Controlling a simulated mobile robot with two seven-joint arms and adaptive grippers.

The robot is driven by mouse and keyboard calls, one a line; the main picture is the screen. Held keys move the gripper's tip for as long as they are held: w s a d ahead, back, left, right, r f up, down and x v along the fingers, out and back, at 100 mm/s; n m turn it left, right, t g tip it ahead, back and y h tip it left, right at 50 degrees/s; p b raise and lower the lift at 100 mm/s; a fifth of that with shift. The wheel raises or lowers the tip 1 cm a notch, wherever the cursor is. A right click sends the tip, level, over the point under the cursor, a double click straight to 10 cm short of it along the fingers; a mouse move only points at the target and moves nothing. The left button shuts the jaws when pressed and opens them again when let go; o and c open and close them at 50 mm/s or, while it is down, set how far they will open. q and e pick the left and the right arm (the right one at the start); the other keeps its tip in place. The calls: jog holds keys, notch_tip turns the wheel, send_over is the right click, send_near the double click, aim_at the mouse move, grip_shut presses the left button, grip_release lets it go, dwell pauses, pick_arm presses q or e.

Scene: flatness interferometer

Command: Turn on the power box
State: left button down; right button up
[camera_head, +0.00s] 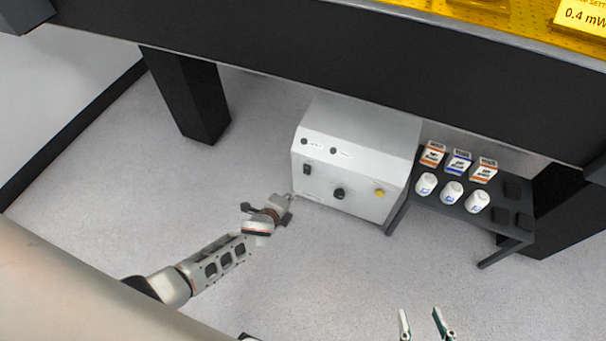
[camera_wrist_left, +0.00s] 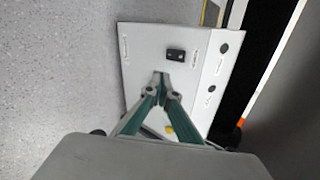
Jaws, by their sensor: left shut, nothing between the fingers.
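The power box (camera_head: 360,165) is a white box on the floor under the table. Its front bears a black switch (camera_head: 307,169) at the left, a black knob (camera_head: 339,193) and a yellow button (camera_head: 380,193). My left gripper (camera_head: 290,198) is shut and empty, just left of the box's lower front. In the left wrist view, its closed green fingertips (camera_wrist_left: 161,78) lie over the white panel (camera_wrist_left: 143,65), near the black switch (camera_wrist_left: 175,55). Whether they touch the panel cannot be told. The fingers hide the knob there. My right gripper (camera_head: 422,318) is open and empty at the bottom edge.
A low dark stand (camera_head: 515,232) right of the power box carries several small boxes and white jars (camera_head: 451,192). A large black-sided table (camera_head: 330,65) overhangs the box, with a dark leg (camera_head: 190,95) at left. The grey floor in front is clear.

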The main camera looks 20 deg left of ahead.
pick_arm(q)
jog(key=shift+a+n, duration=0.2)
jog(key=shift+n, duration=0.7)
pick_arm(e)
jog(key=shift+w+a+r, duration=0.1)
jog(key=shift+w, duration=0.05)
pick_arm(q)
jog(key=b, duration=0.7)
send_near(307, 170)
jog(key=w+f, duration=0.5)
jog(key=f, duration=0.1)
pick_arm(e)
jog(key=a+r+m+t+y, duration=0.1)
jog(key=a+m, duration=0.2)
jog(key=a, duration=0.3)
jog(key=shift+w+a+r+y, duration=0.25)
jog(key=shift+w+r+y, duration=0.1)
jog(key=shift+y, duration=0.05)
pick_arm(q)
jog(key=shift+d, duration=0.1)
jog(key=shift+f, duration=0.1)
pick_arm(e)
jog(key=shift+d+f, duration=0.1)
